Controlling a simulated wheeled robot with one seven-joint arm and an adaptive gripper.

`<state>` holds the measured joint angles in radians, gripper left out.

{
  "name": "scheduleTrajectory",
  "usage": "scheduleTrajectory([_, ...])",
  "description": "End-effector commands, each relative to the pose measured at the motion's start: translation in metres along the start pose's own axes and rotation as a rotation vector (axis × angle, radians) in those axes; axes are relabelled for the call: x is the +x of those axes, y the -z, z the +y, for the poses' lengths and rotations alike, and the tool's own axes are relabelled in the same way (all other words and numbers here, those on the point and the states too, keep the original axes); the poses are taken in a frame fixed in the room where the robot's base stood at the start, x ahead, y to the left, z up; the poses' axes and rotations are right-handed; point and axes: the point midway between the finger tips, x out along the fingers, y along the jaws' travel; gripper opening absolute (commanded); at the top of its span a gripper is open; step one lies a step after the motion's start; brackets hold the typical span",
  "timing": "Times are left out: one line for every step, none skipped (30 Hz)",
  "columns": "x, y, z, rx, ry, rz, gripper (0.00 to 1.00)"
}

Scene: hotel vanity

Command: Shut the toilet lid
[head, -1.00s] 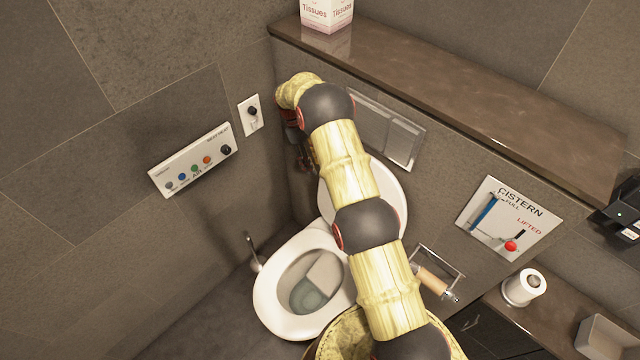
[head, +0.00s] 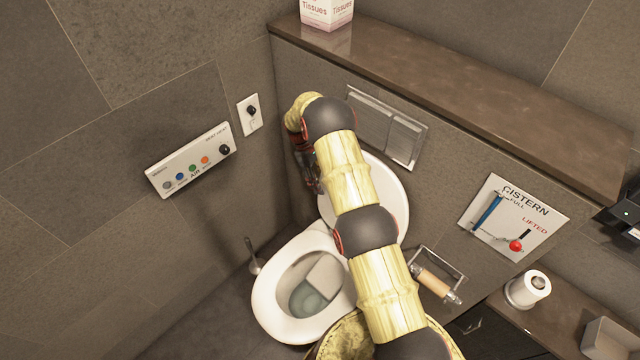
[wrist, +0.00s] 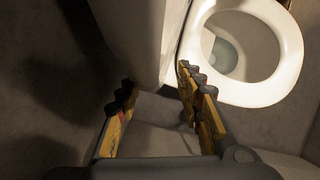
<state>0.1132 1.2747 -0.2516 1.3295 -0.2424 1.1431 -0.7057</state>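The white toilet (head: 268,294) stands below with its bowl open. Its lid (head: 394,190) is raised upright against the back wall, partly hidden behind my arm in the head view. My gripper (head: 309,170) is at the left side of the lid, partly hidden by my own arm. In the wrist view my gripper (wrist: 158,98) has its two fingers spread apart with nothing between them. The lid's pale edge (wrist: 150,40) rises just beyond the fingers, and the seat ring (wrist: 290,72) shows to the right. I cannot tell whether a finger touches the lid.
A flush plate (head: 405,138) is on the wall above the lid. A paper holder (head: 437,275) sits right of the toilet. A brush handle (head: 251,255) stands on the left. A control panel (head: 188,160) and a shelf (head: 450,95) are higher up.

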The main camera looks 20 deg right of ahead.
Motion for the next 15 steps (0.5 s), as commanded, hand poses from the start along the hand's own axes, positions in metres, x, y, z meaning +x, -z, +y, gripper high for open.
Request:
scheduleTrajectory([-0.0003,-0.0001,0.0001,0.000,0.000,0.000,0.37])
scheduleTrajectory([-0.0003,-0.0001,0.0001,0.000,0.000,0.000,0.37])
scheduleTrajectory([-0.0004,-0.0001,0.0001,0.000,0.000,0.000,0.37])
scheduleTrajectory([-0.0004,-0.0001,0.0001,0.000,0.000,0.000,0.37])
scheduleTrajectory([-0.0004,-0.0001,0.0001,0.000,0.000,0.000,0.36])
scheduleTrajectory([-0.0004,-0.0001,0.0001,0.000,0.000,0.000,0.33])
scheduleTrajectory([-0.0004,-0.0001,0.0001,0.000,0.000,0.000,0.32])
scheduleTrajectory([-0.0005,-0.0001,0.0001,0.000,0.000,0.000,0.30])
scheduleTrajectory([-0.0005,-0.0001,0.0001,0.000,0.000,0.000,0.28])
scheduleTrajectory([-0.0005,-0.0001,0.0001,0.000,0.000,0.000,0.26])
scheduleTrajectory([-0.0004,-0.0001,0.0001,0.000,0.000,0.000,0.24])
scheduleTrajectory([-0.0004,-0.0001,0.0001,0.000,0.000,0.000,0.22])
scheduleTrajectory([-0.0005,-0.0001,0.0001,0.000,0.000,0.000,0.20])
scheduleTrajectory([-0.0005,-0.0001,0.0001,0.000,0.000,0.000,0.18])
scheduleTrajectory([-0.0005,-0.0001,0.0001,0.000,0.000,0.000,0.16])
